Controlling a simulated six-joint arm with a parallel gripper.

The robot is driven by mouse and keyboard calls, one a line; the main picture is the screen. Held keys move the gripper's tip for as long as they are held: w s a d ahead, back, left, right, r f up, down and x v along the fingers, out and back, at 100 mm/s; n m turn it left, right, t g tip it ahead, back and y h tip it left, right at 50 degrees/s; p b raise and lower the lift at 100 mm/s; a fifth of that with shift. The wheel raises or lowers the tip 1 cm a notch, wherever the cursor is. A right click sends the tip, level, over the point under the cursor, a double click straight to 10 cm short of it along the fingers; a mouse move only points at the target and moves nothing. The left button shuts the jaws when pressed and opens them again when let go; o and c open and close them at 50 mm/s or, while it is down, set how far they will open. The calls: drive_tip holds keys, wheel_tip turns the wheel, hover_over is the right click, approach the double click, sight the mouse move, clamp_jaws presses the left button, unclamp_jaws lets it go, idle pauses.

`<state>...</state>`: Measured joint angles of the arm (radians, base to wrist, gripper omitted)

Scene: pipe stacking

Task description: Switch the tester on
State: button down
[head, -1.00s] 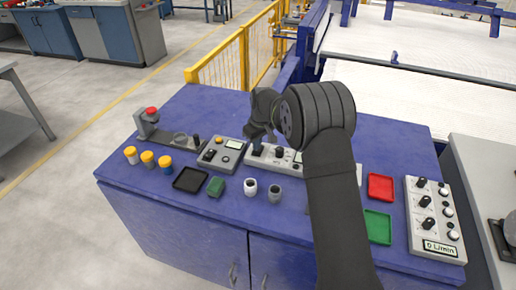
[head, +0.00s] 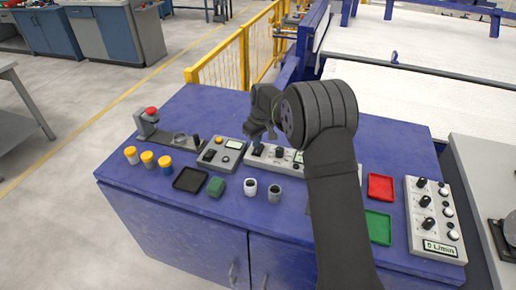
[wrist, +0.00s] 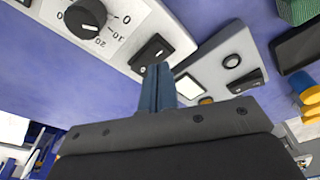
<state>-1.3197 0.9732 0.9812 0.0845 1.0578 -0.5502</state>
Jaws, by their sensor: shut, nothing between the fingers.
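A long grey panel (head: 285,157) on the blue bench carries a black knob with a number scale and a black rocker switch (wrist: 152,53). A smaller grey box (head: 221,154) to its left has a pale display (wrist: 188,86), round buttons and its own rocker switch (wrist: 246,80). I cannot tell from markings which is the tester. My gripper (head: 258,139) is shut and empty above the left end of the long panel. In the wrist view its blue fingertips (wrist: 159,72) overlap the edge of the long panel's rocker switch. The switch's position is not clear.
A stand with a red button (head: 150,112) and several yellow-capped jars (head: 148,157) are at the left. Black, red (head: 380,187) and green (head: 377,226) trays, two cups and a knob panel (head: 436,215) share the bench. The bench behind the panels is clear.

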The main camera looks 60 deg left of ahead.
sight(257, 152)
drive_tip(key=shift+r, duration=2.4)
drive_tip(key=shift+f, duration=0.1)
wheel_tip(257, 152, down, 7)
drive_tip(key=shift+r, duration=0.2)
